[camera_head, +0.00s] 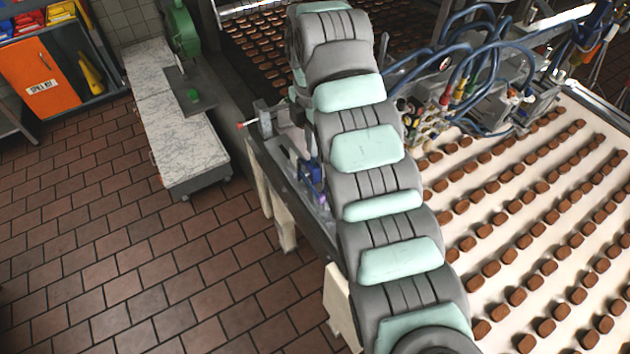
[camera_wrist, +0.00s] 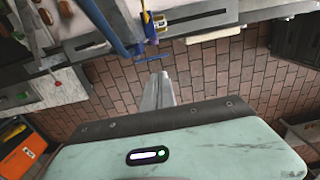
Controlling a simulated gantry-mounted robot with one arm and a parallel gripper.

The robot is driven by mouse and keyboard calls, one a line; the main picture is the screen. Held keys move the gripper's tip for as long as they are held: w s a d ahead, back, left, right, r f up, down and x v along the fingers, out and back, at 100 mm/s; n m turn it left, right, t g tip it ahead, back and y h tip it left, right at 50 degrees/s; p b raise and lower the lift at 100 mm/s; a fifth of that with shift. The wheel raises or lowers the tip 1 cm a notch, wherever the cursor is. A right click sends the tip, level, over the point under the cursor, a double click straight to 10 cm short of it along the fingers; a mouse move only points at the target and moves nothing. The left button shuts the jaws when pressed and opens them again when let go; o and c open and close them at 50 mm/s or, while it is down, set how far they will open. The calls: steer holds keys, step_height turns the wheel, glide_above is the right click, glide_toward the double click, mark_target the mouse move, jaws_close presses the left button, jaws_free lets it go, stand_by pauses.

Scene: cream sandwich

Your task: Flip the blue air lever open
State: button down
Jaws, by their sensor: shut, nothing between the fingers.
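Blue fittings (camera_head: 313,172) show on the machine's side rail in the head view, just left of my arm; I cannot tell there which part is the lever. In the wrist view a small upright blue part (camera_wrist: 150,28) and a thin blue handle (camera_wrist: 153,58) stand at the machine's edge, beside a yellow fitting (camera_wrist: 161,22). I cannot tell how far the lever is turned. My gripper (camera_wrist: 158,78) shows in the wrist view with its fingers shut and empty. Its tips appear just below the thin blue handle; contact is unclear. My arm hides the gripper in the head view.
A thick blue bar (camera_wrist: 98,22) runs beside the fittings. A conveyor (camera_head: 480,180) with rows of brown biscuits lies right of my arm. A marble-topped bench (camera_head: 160,100) and an orange cabinet (camera_head: 38,75) stand at the left. The tiled floor (camera_head: 130,250) is open.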

steer(key=shift+f, duration=0.15)
step_height(320, 180, down, 14)
steer(key=p, duration=0.4)
